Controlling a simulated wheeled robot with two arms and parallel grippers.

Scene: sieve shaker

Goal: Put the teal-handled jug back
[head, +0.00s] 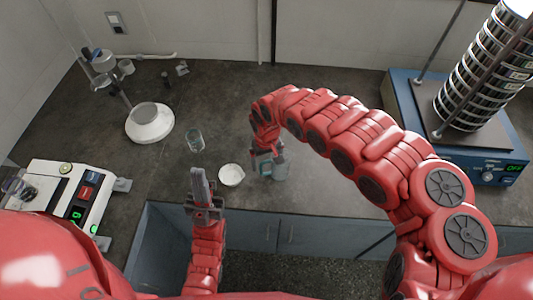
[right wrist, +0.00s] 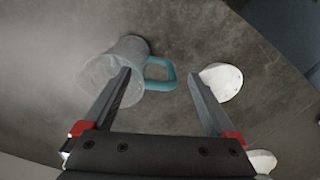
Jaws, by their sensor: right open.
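The jug with the teal handle (head: 280,172) stands on the dark worktop, left of centre in the right wrist view (right wrist: 108,78). It is a clear, greyish vessel, and its teal handle (right wrist: 166,76) points right there. My right gripper (head: 277,156) is open above it. In the right wrist view the handle lies between the two fingertips (right wrist: 160,76), and the left finger overlaps the jug's body. I cannot tell whether a finger touches it. My left gripper (head: 200,182) is empty over the worktop's front edge, its fingers close together.
A white bowl (head: 231,175) stands left of the jug, and a glass beaker (head: 195,140) is behind it. A balance (head: 68,195) is at left, a white round-based stand (head: 150,123) behind. The blue sieve shaker (head: 460,130) stands right.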

